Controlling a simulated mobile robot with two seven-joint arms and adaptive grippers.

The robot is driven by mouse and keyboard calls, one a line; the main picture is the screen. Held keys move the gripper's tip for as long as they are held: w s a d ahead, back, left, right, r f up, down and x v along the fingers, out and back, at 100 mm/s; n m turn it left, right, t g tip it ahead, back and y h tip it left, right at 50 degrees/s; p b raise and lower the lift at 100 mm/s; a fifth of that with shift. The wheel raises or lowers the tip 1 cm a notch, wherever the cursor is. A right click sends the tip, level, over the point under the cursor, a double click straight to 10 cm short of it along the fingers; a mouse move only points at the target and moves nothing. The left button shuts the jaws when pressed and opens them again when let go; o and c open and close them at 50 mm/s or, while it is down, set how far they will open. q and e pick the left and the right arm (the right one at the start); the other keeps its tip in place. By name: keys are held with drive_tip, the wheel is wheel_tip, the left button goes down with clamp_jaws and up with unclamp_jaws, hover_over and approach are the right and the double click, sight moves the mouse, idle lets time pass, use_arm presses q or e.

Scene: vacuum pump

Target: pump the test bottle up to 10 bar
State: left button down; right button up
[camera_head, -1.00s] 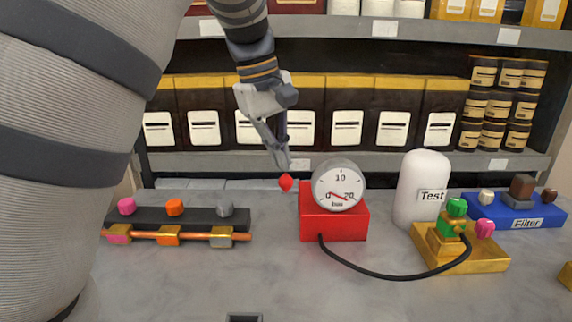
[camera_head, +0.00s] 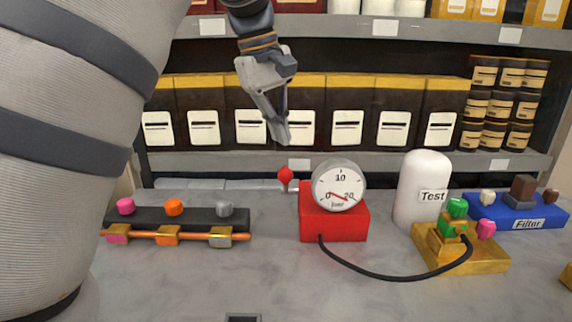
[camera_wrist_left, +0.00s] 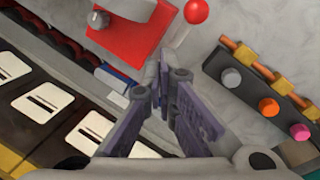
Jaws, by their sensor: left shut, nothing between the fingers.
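The red pump (camera_head: 333,226) stands on the bench with a round white gauge (camera_head: 338,186) marked 0, 10 and 20. Its red needle lies low on the dial; I cannot read its value. A red-knobbed lever (camera_head: 285,177) sticks out at its left. The white test bottle (camera_head: 422,190) stands upright to the right. My left gripper (camera_head: 284,141) is shut and empty, above the lever knob and apart from it. In the left wrist view, its fingertips (camera_wrist_left: 163,68) are together and the knob (camera_wrist_left: 196,11) is beyond them. My right gripper is not in view.
A black hose (camera_head: 395,277) runs from the pump to a green-knobbed fitting on a gold block (camera_head: 488,262). A blue filter block (camera_head: 515,214) stands at right. A valve strip (camera_head: 185,218) with pink, orange and grey knobs lies at left. Stocked shelves stand behind.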

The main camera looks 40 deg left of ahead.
use_arm(q)
drive_tip(key=shift+w+a+r, duration=0.3)
drive_tip(key=shift+w+r, duration=0.05)
drive_tip(key=shift+r, duration=0.2)
drive_tip(key=shift+w+a+r, duration=0.3)
drive_tip(key=shift+r, duration=0.2)
